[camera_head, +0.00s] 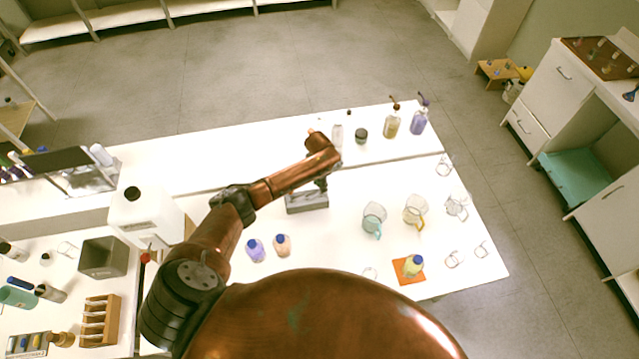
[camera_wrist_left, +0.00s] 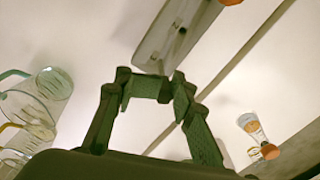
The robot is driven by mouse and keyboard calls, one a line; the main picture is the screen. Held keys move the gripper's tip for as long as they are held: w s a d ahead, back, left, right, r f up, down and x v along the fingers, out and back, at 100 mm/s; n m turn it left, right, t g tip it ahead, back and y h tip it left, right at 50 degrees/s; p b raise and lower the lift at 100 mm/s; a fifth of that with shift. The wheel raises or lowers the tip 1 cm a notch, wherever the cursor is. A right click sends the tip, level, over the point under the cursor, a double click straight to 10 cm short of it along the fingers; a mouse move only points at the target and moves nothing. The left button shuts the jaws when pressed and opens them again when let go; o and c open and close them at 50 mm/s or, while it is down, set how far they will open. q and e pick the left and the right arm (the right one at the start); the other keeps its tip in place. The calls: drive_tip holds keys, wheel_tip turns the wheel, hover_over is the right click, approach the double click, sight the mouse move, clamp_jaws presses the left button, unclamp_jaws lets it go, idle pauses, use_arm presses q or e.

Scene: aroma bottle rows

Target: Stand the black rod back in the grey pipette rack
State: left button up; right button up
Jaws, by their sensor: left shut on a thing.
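The grey pipette rack (camera_head: 307,204) lies on the white bench near its middle, and it also shows beyond my fingers in the left wrist view (camera_wrist_left: 152,48). My left gripper (camera_head: 321,184) is just above the rack at its right part, pointing down. Its fingers are shut on the black rod, which is mostly hidden by them. A thin dark strip (camera_wrist_left: 176,45) beyond the fingertips in the left wrist view looks like the rod, against the rack. I cannot tell whether it is inside a slot. My right gripper is not in view.
Glass beakers (camera_head: 374,218) stand to the right. Pump bottles (camera_head: 391,122) stand at the back. The bench between rack and beakers is clear.

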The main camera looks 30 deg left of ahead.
use_arm(q)
drive_tip(key=shift+f, duration=0.25)
drive_tip(key=o, duration=1.3)
drive_tip(key=shift+r, duration=0.15)
drive_tip(key=shift+r, duration=0.2)
drive_tip(key=r+p, duration=0.4)
drive_tip(key=p, duration=0.1)
drive_tip(key=shift+s+r, duration=0.2)
